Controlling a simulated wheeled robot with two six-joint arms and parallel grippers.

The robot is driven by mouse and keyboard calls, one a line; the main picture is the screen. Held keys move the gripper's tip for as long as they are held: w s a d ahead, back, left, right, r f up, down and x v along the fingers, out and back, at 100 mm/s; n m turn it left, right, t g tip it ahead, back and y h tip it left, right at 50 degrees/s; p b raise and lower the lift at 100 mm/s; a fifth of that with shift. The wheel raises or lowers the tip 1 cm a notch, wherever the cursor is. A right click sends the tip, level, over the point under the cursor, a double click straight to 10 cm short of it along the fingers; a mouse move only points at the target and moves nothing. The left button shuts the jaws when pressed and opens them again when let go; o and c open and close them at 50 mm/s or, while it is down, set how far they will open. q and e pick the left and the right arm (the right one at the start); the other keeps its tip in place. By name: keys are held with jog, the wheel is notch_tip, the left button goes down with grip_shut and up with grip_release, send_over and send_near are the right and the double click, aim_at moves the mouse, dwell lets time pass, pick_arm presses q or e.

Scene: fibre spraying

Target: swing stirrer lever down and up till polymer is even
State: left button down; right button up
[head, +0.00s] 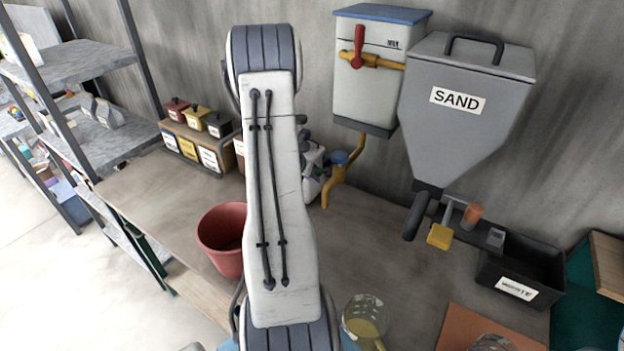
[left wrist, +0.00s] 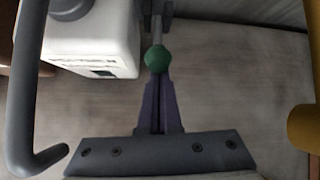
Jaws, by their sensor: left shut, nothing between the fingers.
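In the left wrist view my left gripper (left wrist: 158,82) is shut, its purple fingers together. A green ball knob (left wrist: 157,58) on a grey rod lies right at the fingertips; I cannot tell if they touch. I cannot tell whether this is the stirrer lever. A white container (left wrist: 92,45) with a label stands to its left. In the head view my left arm hides much of the middle, and its gripper area is mostly hidden behind it. A white tank (head: 365,95) with a blue lid has an upright red handle (head: 358,45) on a yellow pipe. The polymer's evenness does not show.
A grey SAND hopper (head: 465,120) hangs at the right above a black bin (head: 520,270). A red bucket (head: 222,240) and a jug with yellowish contents (head: 364,318) stand on the bench. A yellow bent pipe (head: 335,185) stands by the wall. Shelves (head: 95,135) are at the left.

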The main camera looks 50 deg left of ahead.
pick_arm(q)
jog(key=shift+r+g+p, duration=0.25)
jog(key=shift+g+p, duration=0.05)
jog(key=shift+p, duration=0.25)
pick_arm(e)
notch_tip(320, 180, up, 2)
jog(key=shift+r, duration=0.1)
pick_arm(q)
jog(key=shift+f, duration=0.1)
notch_tip(320, 180, down, 4)
jog(key=s+d+b, duration=0.1)
jog(key=s+b, duration=0.1)
jog(key=b, duration=0.4)
jog(key=p+v, duration=0.3)
jog(key=v, duration=1.7)
jog(key=shift+s+d, duration=0.2)
jog(key=shift+s, duration=0.15)
pick_arm(e)
jog(key=f, duration=0.3)
jog(key=shift+s+a, duration=0.2)
jog(key=shift+s, duration=0.05)
jog(key=shift+d, duration=0.1)
